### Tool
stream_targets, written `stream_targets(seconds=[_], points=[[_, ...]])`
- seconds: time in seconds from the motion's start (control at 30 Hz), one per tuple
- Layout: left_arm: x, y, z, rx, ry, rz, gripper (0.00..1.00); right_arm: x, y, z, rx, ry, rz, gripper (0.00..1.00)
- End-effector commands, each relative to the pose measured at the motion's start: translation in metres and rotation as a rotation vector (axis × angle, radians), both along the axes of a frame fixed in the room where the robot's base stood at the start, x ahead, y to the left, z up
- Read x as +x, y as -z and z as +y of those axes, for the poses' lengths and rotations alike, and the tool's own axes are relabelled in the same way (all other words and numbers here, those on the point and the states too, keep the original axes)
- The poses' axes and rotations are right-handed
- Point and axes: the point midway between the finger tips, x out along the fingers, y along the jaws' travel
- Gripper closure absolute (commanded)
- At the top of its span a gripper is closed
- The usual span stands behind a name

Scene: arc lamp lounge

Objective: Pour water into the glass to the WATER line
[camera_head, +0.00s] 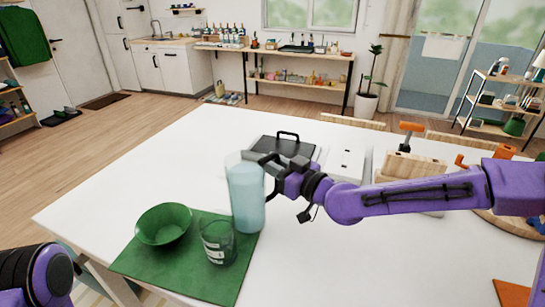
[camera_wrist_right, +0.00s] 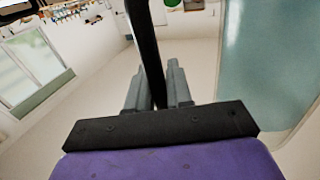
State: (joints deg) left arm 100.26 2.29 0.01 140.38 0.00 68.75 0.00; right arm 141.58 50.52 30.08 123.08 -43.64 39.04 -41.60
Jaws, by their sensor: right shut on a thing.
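A tall translucent pitcher (camera_head: 246,195) with pale blue water stands roughly upright at the mat's right edge, just behind and right of the glass. I cannot tell whether its base touches the surface. My right gripper (camera_head: 268,172) is shut on its dark handle, which also shows between the fingers in the wrist view (camera_wrist_right: 150,45); the pitcher's blue side (camera_wrist_right: 268,60) is at right there. The clear glass (camera_head: 218,243), with small white markings, stands on the green mat (camera_head: 165,268). Its water level is too small to read. My left gripper is out of view.
A green bowl (camera_head: 163,224) sits left of the glass on the mat. A dark lidded box (camera_head: 282,147) and a wooden block (camera_head: 410,165) stand behind on the white table (camera_head: 110,190). The table's left part is clear.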

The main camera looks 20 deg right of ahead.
Motion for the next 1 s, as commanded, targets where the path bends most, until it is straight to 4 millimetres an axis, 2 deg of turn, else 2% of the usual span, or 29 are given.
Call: stream_targets(seconds=[0.27, 0.6, 1.0], points=[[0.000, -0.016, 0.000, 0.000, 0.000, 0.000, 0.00, 0.002, -0.020, -0.004, -0.079, 0.004, -0.058, 1.00], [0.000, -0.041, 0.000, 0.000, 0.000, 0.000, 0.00, 0.004, -0.048, -0.006, -0.319, 0.002, -0.202, 1.00], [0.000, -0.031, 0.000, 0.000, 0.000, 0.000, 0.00, -0.001, -0.052, -0.004, -0.435, -0.020, -0.265, 1.00]])
